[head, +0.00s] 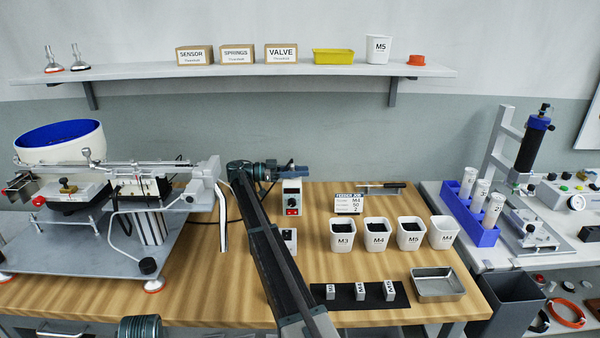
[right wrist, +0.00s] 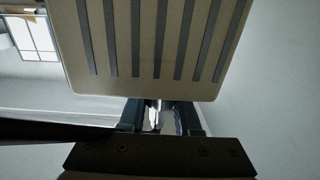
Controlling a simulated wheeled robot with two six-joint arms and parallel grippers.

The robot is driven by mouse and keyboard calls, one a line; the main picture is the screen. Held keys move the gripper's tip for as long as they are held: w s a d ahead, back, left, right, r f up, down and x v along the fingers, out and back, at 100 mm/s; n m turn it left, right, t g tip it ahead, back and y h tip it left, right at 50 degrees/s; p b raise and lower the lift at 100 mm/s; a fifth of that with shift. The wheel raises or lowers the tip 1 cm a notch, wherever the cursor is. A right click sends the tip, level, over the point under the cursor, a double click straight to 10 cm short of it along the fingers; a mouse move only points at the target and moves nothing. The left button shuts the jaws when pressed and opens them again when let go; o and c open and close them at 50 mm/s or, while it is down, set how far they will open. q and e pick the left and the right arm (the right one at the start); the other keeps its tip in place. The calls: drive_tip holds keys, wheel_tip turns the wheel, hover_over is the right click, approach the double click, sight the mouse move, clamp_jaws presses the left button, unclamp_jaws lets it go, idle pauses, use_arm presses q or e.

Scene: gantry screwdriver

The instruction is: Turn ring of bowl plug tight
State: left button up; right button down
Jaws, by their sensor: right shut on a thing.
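In the right wrist view the two dark fingers (right wrist: 161,108) are close together at the edge of a beige slotted housing (right wrist: 145,45). They are shut on a small, pale thing between them, mostly hidden. I cannot make out the bowl plug or its ring clearly in either view. The vibratory bowl (head: 60,138), white with a blue inside, stands at the left. My left gripper is not in view.
A small white box (head: 288,238) stands in front of the control box. Bare wood shows left of my right arm.

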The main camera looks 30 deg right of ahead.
drive_tip(key=c, duration=0.6)
unclamp_jaws()
drive_tip(key=shift+s, duration=0.1)
